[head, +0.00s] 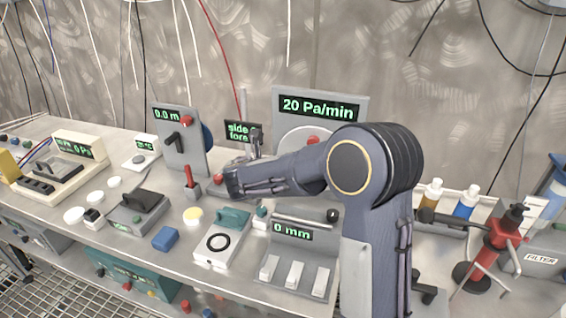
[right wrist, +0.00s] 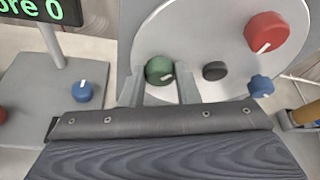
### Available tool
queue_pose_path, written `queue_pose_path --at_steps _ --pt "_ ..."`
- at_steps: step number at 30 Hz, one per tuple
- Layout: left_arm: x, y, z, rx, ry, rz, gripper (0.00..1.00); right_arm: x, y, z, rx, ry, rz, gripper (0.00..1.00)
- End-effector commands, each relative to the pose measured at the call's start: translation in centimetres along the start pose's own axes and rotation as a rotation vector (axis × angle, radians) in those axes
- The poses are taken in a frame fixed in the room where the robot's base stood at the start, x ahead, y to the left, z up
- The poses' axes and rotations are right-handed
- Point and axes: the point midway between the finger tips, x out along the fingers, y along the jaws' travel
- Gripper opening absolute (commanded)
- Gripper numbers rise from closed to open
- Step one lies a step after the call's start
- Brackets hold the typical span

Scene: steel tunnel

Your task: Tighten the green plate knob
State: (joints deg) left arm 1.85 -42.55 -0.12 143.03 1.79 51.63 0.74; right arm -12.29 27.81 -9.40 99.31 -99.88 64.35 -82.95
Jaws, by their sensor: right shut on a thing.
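The green knob (right wrist: 159,70) shows in the right wrist view on a pale round plate (right wrist: 215,45). My right gripper (right wrist: 161,78) has a finger on each side of the knob and is shut on it. In the head view the right arm reaches across from the right and the gripper (head: 254,143) is small beside the round plate (head: 297,140); the green knob is hidden there. The display above the plate (head: 318,107) reads "20 Pa/min". My left gripper is not in view.
On the plate are a red knob (right wrist: 264,32), a black knob (right wrist: 215,71) and a blue knob (right wrist: 261,86). A display on a post (head: 240,132) stands close to the gripper. Several instruments crowd the bench; a red stand (head: 502,238) is at right.

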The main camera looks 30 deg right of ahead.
Motion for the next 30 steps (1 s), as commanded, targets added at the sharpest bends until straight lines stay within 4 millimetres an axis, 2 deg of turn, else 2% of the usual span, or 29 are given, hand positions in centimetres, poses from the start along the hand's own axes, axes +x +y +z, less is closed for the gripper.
queue_pose_path --at_steps 1,2,6,14,17,27,30 --pt "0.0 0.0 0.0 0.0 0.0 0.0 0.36 0.0 0.0 -0.1 -0.002 0.002 0.0 0.06" --pt "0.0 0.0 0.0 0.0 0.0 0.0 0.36 0.0 0.0 -0.1 -0.002 0.001 0.0 0.32" --pt "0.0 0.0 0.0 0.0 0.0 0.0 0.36 0.0 0.0 -0.1 -0.002 0.001 0.0 0.5" --pt "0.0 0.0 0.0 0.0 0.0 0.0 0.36 -0.1 0.0 0.0 -0.002 0.0 0.0 0.5" --pt "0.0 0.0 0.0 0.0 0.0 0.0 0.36 -0.7 0.1 0.0 -0.002 -0.001 0.002 0.5" --pt "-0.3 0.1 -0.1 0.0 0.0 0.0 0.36 -6.1 0.1 0.0 -0.003 -0.001 0.004 0.5" --pt "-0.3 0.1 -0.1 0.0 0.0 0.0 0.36 -7.2 0.1 0.0 -0.002 -0.001 0.002 0.5"
